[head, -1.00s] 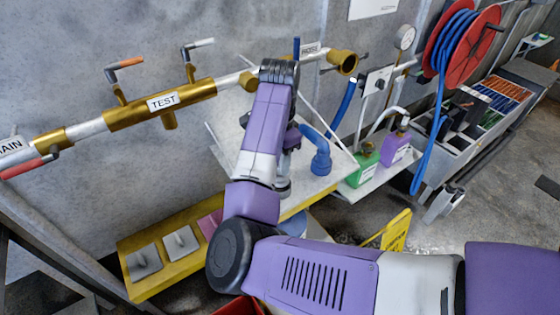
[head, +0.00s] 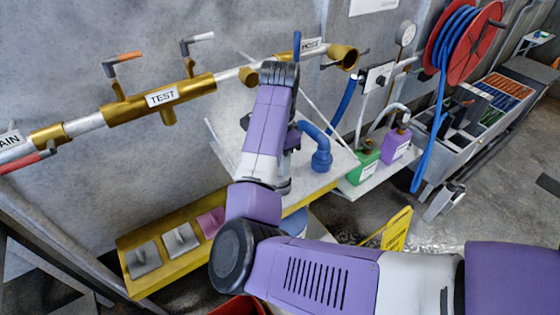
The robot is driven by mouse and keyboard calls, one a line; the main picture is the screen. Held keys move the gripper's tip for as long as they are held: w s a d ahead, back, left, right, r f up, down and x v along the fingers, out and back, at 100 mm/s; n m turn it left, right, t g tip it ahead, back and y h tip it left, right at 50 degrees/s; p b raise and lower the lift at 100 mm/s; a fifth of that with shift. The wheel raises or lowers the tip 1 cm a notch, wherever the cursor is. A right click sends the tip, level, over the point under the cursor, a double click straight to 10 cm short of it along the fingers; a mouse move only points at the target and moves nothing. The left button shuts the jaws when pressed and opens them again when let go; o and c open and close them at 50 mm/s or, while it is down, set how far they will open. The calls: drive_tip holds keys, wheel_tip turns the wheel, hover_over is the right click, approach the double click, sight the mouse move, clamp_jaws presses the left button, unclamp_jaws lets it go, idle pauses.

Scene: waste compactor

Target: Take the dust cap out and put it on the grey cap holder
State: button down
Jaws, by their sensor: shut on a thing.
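My gripper (head: 279,74) is seen from behind at the brass and white pipe, between a brass ring (head: 249,76) and the open brass mouth (head: 344,57) by the HOSE label. Its fingers are hidden behind its black body. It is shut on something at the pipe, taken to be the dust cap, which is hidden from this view. Two grey square plates, each with an upright part, are on the yellow shelf: one at the left (head: 144,260) and one in the middle (head: 181,240). Which one is the grey cap holder is unclear. A pink plate (head: 211,222) is beside them.
A blue elbow pipe (head: 321,160) stands on the pale sloping panel below the pipe. Green (head: 362,168) and purple (head: 396,146) jugs stand to its right. Valve levers stick up from the TEST pipe (head: 160,98). A yellow sign (head: 397,232) is on the floor.

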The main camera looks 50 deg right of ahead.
drive_tip(key=shift+f+b, duration=0.55)
drive_tip(key=shift+f, duration=0.65)
idle(0.4)
drive_tip(key=c, duration=1)
unclamp_jaws()
drive_tip(key=shift+o, duration=0.5)
drive_tip(key=shift+o, duration=0.8)
drive_tip(key=shift+r, duration=0.1)
wheel_tip(320, 180, up, 7)
drive_tip(key=p, duration=0.6)
drive_tip(key=shift+p, duration=0.3)
